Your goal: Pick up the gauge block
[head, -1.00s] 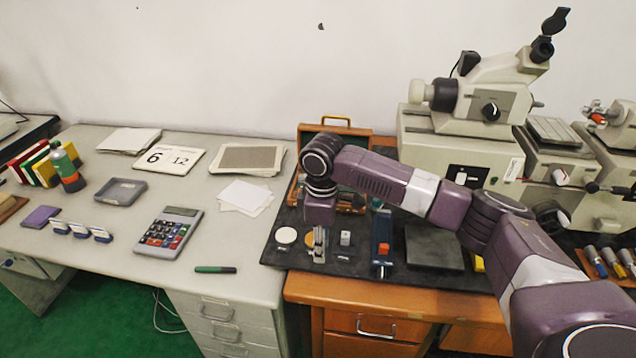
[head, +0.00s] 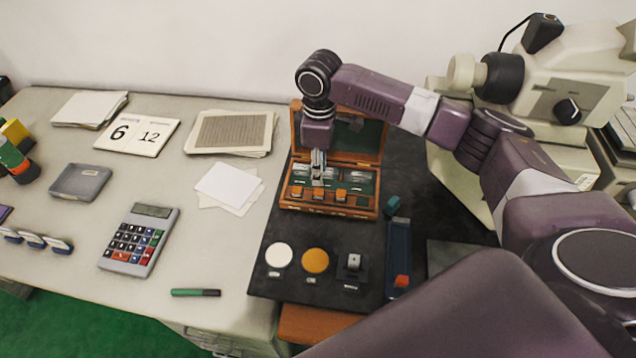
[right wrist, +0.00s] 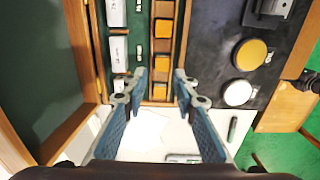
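An open wooden case (head: 288,197) with a green lining stands on the black mat. It holds silver blocks that look like gauge blocks; one silver block (right wrist: 118,52) shows clearly in the right wrist view. A row of orange blocks (head: 341,195) lies along the case's front compartment. My right gripper (head: 318,172) points down over the left part of the case. In the right wrist view its fingers (right wrist: 160,82) are apart, with an orange block (right wrist: 160,92) seen between them and nothing held. How far the tips are above the blocks I cannot tell. My left gripper is not in view.
On the mat (head: 275,283) in front of the case are a white disc (head: 279,256), an orange disc (head: 315,261), a small metal block on a dark stand (head: 352,266) and a blue tool (head: 398,255). A microscope (head: 560,90) stands at the right. Papers (head: 228,186) lie left of the case.

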